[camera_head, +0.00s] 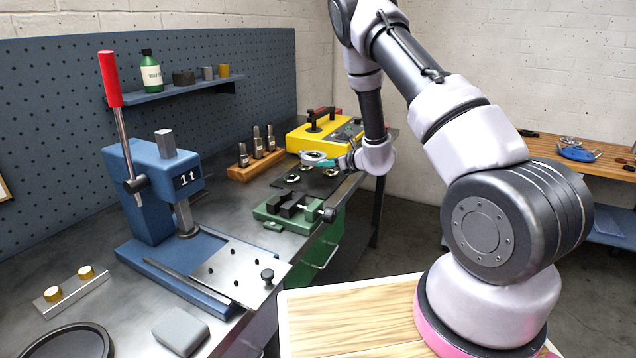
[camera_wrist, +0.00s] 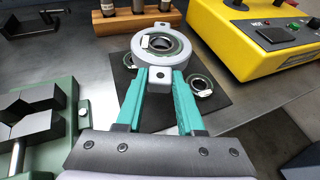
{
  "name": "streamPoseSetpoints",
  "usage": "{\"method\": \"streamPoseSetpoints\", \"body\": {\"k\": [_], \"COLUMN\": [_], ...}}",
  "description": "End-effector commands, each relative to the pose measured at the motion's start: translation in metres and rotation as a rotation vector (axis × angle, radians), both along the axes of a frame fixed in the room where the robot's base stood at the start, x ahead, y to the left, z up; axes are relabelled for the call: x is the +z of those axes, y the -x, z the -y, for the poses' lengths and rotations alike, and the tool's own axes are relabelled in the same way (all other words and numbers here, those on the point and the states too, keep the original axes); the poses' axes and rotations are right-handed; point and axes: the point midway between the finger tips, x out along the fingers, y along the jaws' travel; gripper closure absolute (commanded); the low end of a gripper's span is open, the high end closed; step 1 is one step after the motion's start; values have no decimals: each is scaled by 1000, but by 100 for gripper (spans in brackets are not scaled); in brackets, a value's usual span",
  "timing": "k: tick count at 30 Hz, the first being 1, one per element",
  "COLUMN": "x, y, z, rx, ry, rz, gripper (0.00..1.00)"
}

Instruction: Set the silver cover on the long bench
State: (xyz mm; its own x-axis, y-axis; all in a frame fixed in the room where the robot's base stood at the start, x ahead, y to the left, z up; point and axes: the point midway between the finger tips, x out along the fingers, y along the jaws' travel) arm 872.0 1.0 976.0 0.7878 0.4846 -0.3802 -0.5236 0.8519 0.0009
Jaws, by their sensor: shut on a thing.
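The silver cover (camera_wrist: 139,53) is a round pale grey ring with lugs; a metal bearing ring with a white tag shows in its opening. My gripper (camera_wrist: 160,77) is shut on its near lug in the wrist view. The cover (camera_head: 313,156) and my teal-fingered gripper (camera_head: 327,164) also show in the head view, over the dark mat on the grey metal bench. I cannot tell how high the cover is, or whether the bearing ring is in it or beneath it. The long grey bench (camera_head: 222,234) runs along the blue pegboard.
Bearings (camera_wrist: 201,86) lie on the dark mat (camera_wrist: 152,115). A green vise (camera_head: 290,209), yellow box (camera_head: 325,132), wooden block with posts (camera_head: 258,166) and blue press (camera_head: 150,190) stand nearby. Bare metal shows left of the mat. A wooden-topped bench (camera_head: 556,148) is at right.

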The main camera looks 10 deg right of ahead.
Motion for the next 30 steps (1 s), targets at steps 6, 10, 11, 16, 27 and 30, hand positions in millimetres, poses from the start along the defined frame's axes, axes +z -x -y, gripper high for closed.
{"method": "streamPoseSetpoints", "body": {"k": [6, 10, 11, 16, 27, 30], "x": [-35, -44, -47, -73, -83, -84], "y": [0, -1, -1, 0, -1, -1], "z": [1, 1, 1, 1, 1, 1], "rx": [-1, -2, -2, -2, -3, -3], "ry": [-1, -2, 0, 0, -1, -2], "rz": [1, 2, 2, 0, 4, 4], "gripper": [100, 100, 100, 100, 100, 100]}}
